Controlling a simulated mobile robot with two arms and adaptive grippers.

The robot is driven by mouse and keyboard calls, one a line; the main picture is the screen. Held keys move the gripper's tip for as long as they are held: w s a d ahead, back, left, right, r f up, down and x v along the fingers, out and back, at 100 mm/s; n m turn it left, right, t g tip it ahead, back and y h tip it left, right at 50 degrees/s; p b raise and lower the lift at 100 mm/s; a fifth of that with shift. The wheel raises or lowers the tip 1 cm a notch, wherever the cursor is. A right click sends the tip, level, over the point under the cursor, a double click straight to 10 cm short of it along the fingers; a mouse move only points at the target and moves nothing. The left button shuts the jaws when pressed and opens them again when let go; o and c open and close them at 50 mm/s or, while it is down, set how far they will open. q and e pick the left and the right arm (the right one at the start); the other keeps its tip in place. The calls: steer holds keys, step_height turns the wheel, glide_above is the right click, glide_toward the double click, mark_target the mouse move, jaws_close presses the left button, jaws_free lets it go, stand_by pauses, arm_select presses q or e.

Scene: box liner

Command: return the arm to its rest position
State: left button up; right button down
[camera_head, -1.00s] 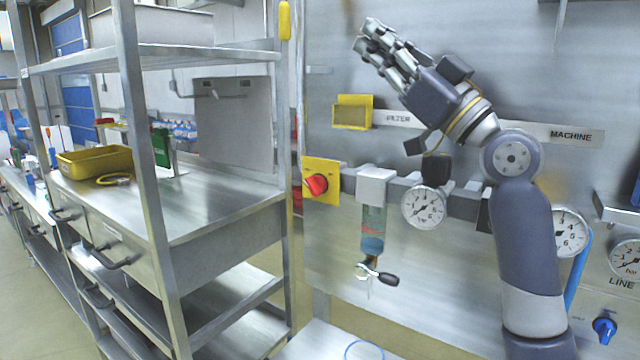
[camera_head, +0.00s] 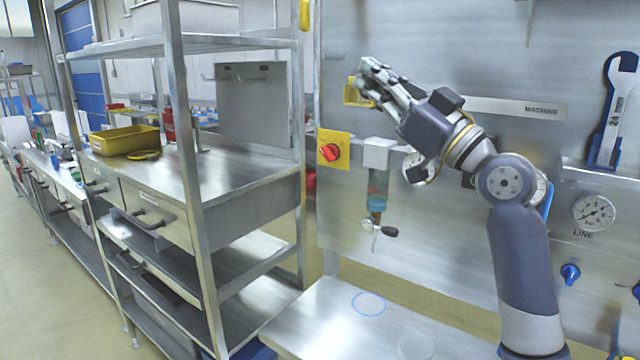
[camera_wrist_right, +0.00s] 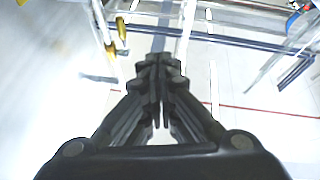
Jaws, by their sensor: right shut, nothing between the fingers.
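My right gripper (camera_head: 370,82) is raised in front of the machine panel in the head view, its fingers pointing up and to the left. In the right wrist view its fingers (camera_wrist_right: 158,75) meet at the middle, shut with nothing between them. It hides part of a yellow holder (camera_head: 352,92) on the panel; I cannot tell how far apart they are. My right arm (camera_head: 522,255) rises from the lower right and hides most of a gauge. My left gripper is not in view.
A steel shelf unit (camera_head: 185,150) with a yellow bin (camera_head: 122,140) stands at the left. On the panel are a red knob (camera_head: 330,152), a filter bowl (camera_head: 377,190), a LINE gauge (camera_head: 594,212) and a wrench (camera_head: 612,110). A steel table (camera_head: 320,318) lies below, mostly clear.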

steer(key=s+d+f+m+g+h, duration=0.1)
steer(key=s+f+m+h, duration=0.15)
steer(key=f, duration=1.15)
steer(key=s+f+m+g+h, duration=0.15)
steer(key=f+h, duration=0.25)
steer(key=f, duration=1)
steer(key=s+d+f+m+g+h, duration=0.1)
steer(key=f+g+h, duration=0.15)
steer(key=f, duration=1.25)
steer(key=s+d+f+m+g+h, duration=0.2)
steer(key=s+d+f+g+h, duration=0.15)
steer(key=s+f, duration=1.05)
steer(key=s+d+f+m+g+h, duration=0.1)
steer(key=s+d+f+g+h, duration=0.2)
steer(key=s, duration=0.5)
steer(key=s+d+f+m+g+h, duration=0.1)
steer(key=s+d+f, duration=0.4)
steer(key=s, duration=0.4)
step_height(320, 180, down, 28)
steer(key=s+a+g, duration=0.1)
steer(key=s, duration=0.1)
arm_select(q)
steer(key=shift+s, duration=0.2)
arm_select(e)
steer(key=s+d+f+g, duration=0.1)
steer(key=s+d+f, duration=0.2)
steer(key=s+f, duration=1.2)
steer(key=shift+s+f+n+h, duration=0.2)
steer(key=shift+s+n+h, duration=0.2)
steer(key=shift+s, duration=0.65)
